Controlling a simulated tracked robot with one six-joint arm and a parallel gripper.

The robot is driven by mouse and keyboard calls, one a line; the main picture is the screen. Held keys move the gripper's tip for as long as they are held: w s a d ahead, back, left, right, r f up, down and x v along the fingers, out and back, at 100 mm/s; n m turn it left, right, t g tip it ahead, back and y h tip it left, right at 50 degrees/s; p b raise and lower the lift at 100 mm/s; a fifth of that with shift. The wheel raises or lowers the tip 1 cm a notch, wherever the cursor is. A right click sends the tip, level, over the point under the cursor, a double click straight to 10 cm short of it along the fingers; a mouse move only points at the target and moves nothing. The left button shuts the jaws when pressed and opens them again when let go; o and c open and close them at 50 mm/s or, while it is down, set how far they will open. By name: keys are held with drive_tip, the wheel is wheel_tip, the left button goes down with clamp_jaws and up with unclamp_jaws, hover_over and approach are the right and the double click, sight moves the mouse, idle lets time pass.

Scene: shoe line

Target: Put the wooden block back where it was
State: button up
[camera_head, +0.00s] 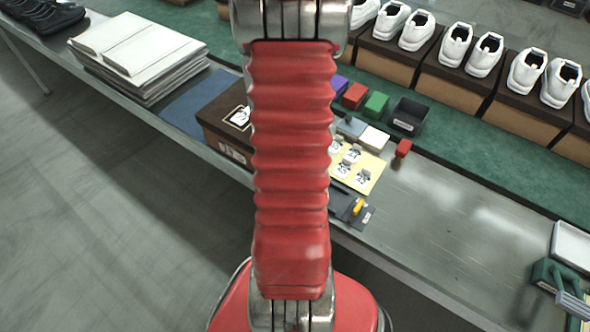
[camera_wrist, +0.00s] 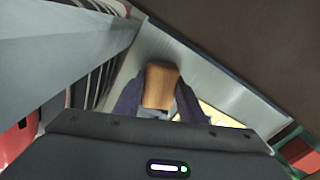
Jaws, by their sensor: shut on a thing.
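The wooden block (camera_wrist: 160,82) shows in the wrist view as a tan, rounded-edge piece between the two dark fingers of my gripper (camera_wrist: 158,98). The fingers are shut on it, one on each side. Grey metal bench surface shows behind the block. I cannot tell how high the block is above it. In the head view my red, ribbed arm hides both the gripper and the block.
The metal bench (camera_head: 440,215) is clear right of the yellow card (camera_head: 366,172). A brown shoebox (camera_head: 221,112) stands left of my arm. Red (camera_head: 354,96) and green (camera_head: 376,105) blocks and a dark bin (camera_head: 408,117) sit behind. White shoes on boxes line the back.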

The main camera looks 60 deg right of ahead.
drive_tip(key=o, duration=0.9)
wheel_tip(320, 180, up, 12)
drive_tip(key=shift+r, duration=0.1)
idle(0.3)
idle(0.9)
